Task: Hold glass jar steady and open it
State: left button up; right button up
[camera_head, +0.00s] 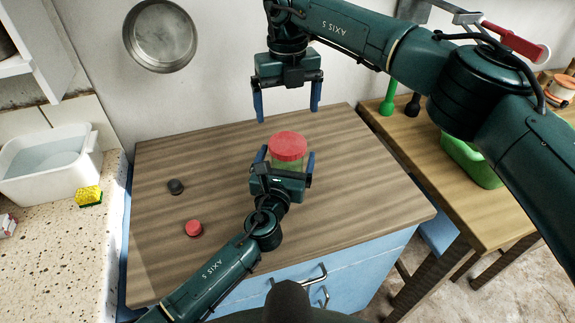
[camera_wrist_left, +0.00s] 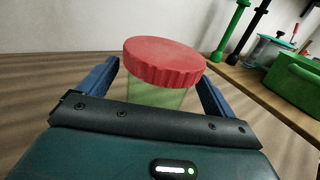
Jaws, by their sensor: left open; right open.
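The glass jar (camera_head: 286,161) stands upright on the wooden worktop, with a red ridged lid (camera_head: 288,146) on it. In the left wrist view the jar's clear greenish body (camera_wrist_left: 157,95) and the lid (camera_wrist_left: 163,60) show between my fingers. My left gripper (camera_head: 285,160) is open, with one blue finger on each side of the jar; I cannot tell whether they touch it. Its palm hides the jar's lower part. My right gripper (camera_head: 288,112) is open and empty, pointing down above and behind the jar.
A dark round cap (camera_head: 176,187) and a red cap (camera_head: 193,228) lie on the worktop (camera_head: 330,232) to the left. A white basin (camera_head: 50,165) and yellow sponge (camera_head: 88,196) are on the stone counter at left. A green bin (camera_head: 470,160) stands on the right-hand table.

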pick_arm(q)
jog(key=shift+w+d, duration=0.1)
jog(key=shift+w, duration=0.45)
